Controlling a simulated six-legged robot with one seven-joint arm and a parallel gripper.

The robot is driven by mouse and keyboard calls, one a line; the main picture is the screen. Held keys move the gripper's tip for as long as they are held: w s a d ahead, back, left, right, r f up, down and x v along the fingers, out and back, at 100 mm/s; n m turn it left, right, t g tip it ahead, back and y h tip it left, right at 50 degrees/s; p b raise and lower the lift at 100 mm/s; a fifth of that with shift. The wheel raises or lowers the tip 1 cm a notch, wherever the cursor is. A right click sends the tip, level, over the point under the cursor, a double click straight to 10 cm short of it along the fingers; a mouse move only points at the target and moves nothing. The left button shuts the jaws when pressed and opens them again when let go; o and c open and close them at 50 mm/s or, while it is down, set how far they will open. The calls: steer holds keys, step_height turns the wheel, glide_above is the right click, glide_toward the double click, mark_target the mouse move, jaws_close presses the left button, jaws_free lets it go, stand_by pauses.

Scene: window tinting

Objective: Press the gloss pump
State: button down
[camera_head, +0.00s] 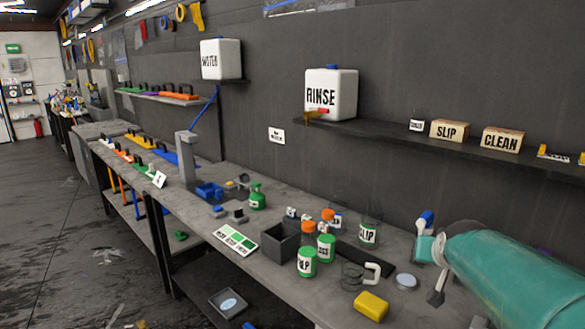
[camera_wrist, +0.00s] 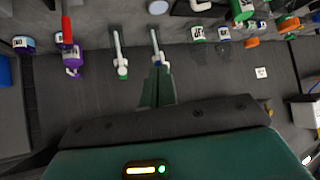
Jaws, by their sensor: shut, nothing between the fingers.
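My gripper (camera_wrist: 157,68) is shut and empty in the wrist view, its narrow green fingers pointing up the picture. A slim white upright piece (camera_wrist: 155,42) stands just beyond the fingertips; contact cannot be told. A similar white piece (camera_wrist: 121,55) is to its left. Farther left is a purple bottle (camera_wrist: 72,60) with a red top. I cannot read "gloss" on any label, so which one is the gloss pump is unclear. In the head view my teal arm comes in from the right and hides part of the bench there; a blue-topped bottle (camera_head: 427,218) shows beside it.
The grey bench (camera_head: 225,265) holds green-labelled bottles (camera_head: 306,262), a clear jar marked SLIP (camera_head: 368,234), a dark open box (camera_head: 283,241) and a yellow block (camera_head: 371,306). A wall shelf (camera_head: 450,147) carries a RINSE tank (camera_head: 331,93) and SLIP and CLEAN boxes.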

steer(key=s+a+f+n+g+y, duration=0.1)
steer(key=s+a+f+n, duration=0.1)
steer(key=s+a, duration=0.7)
steer(key=s+a+f+n+g+y, duration=0.2)
steer(key=s+a+f, duration=0.1)
steer(key=s+a, duration=0.7)
steer(key=shift+s+n+y, duration=0.3)
steer(key=shift+s+n, duration=0.1)
steer(key=shift+s, duration=0.2)
steer(key=shift+w, duration=0.1)
stand_by(1.1)
